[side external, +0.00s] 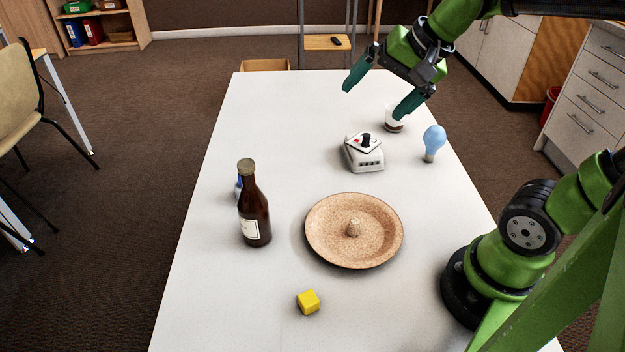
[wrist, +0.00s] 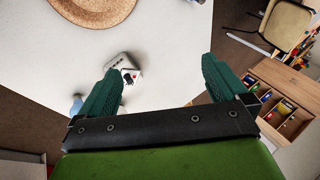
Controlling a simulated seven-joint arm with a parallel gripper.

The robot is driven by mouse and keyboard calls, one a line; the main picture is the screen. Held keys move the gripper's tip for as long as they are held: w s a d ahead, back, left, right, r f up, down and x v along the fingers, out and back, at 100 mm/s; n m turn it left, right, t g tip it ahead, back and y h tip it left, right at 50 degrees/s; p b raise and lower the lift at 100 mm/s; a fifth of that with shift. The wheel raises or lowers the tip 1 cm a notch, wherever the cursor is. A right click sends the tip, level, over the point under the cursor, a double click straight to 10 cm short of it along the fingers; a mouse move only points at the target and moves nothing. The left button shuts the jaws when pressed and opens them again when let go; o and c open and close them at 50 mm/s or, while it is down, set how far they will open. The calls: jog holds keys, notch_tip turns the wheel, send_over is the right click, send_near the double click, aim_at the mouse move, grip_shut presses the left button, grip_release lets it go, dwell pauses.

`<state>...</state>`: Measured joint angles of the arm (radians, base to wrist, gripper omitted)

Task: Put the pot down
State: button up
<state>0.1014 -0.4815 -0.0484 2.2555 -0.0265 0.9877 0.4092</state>
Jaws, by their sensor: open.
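No plain cooking pot shows in either view. My gripper (side external: 374,99) is open and empty above the far part of the white table (side external: 270,120). In the wrist view my gripper (wrist: 162,70) has its two green fingers wide apart. A small white cup (side external: 394,127) with something brown in it stands below one finger, which partly hides it. A white box with a black knob (side external: 365,157) sits on the table nearer the camera. The box also shows in the wrist view (wrist: 122,62), beside the left finger.
A light-blue bulb (side external: 433,140) stands near the right edge. A round cork-coloured dish (side external: 325,245) with a central stub lies mid-table. A brown bottle (side external: 254,210) stands left of it, partly hiding a blue item. A yellow cube (side external: 308,302) lies in front. The far left table is clear.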

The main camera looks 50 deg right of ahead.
jog(key=s+a+f+n, duration=0.2)
jog(key=s+a+n, duration=0.2)
jog(key=s+n, duration=0.1)
jog(key=shift+s+f+n+t+y, duration=0.3)
jog(key=shift+s+n+t, duration=0.1)
jog(key=shift+n, duration=0.5)
